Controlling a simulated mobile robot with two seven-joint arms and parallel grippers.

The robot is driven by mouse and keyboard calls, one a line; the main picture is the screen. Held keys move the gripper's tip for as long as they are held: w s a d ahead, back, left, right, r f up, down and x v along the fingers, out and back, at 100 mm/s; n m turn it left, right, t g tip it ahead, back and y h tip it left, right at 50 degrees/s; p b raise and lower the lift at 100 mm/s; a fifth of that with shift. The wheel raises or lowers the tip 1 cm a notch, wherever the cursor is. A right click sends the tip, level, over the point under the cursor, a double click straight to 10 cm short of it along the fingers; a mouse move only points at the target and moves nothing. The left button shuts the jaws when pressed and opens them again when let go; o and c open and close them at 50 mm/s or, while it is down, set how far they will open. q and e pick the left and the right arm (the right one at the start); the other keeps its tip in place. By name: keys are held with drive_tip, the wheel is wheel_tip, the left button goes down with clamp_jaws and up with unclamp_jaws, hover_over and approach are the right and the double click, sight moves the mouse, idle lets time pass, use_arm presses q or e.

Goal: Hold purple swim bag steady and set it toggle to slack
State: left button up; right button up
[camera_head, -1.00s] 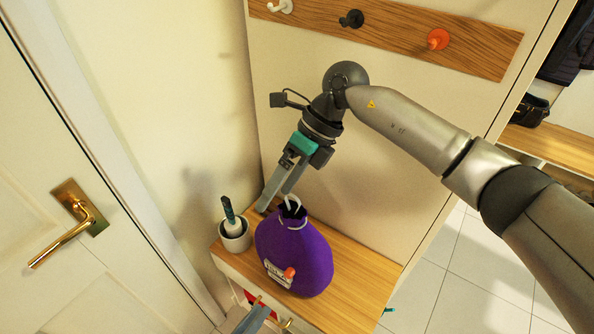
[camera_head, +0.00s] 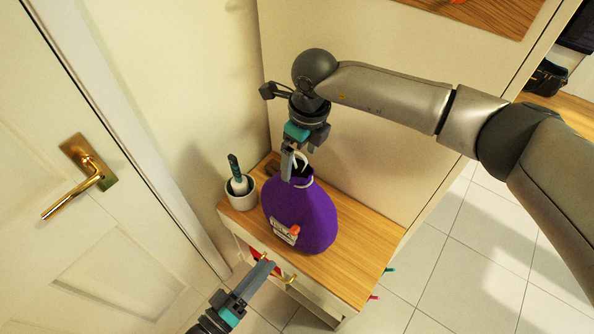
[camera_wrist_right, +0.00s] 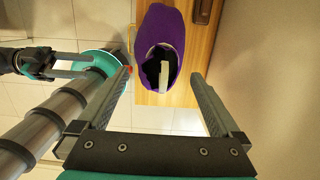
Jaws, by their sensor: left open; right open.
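The purple swim bag (camera_head: 302,218) stands upright on a small wooden-topped cabinet. A white label and a small orange-red piece (camera_head: 294,230), possibly the toggle, show on its front. A pale cord loop (camera_wrist_right: 165,76) rises at its dark open mouth. My right gripper (camera_head: 294,166) points down at the bag's neck, open; in the right wrist view its fingers (camera_wrist_right: 161,80) stand either side of the mouth and loop, apparently not touching the bag. My left gripper (camera_head: 262,270) is lower, in front of the cabinet and below the bag, open and apart from it.
A white cup (camera_head: 241,192) with a dark-green-handled brush stands left of the bag. The cabinet top (camera_head: 352,262) is bare at right. A door with a brass handle (camera_head: 90,175) is at left. A wall panel rises behind the bag; tiled floor is at right.

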sight(298, 169)
drive_tip(key=f, duration=0.7)
drive_tip(key=shift+w+a, duration=0.25)
drive_tip(key=shift+a, duration=0.1)
drive_tip(key=shift+r, duration=0.1)
clamp_jaws()
use_arm(q)
drive_tip(key=shift+o, duration=0.6)
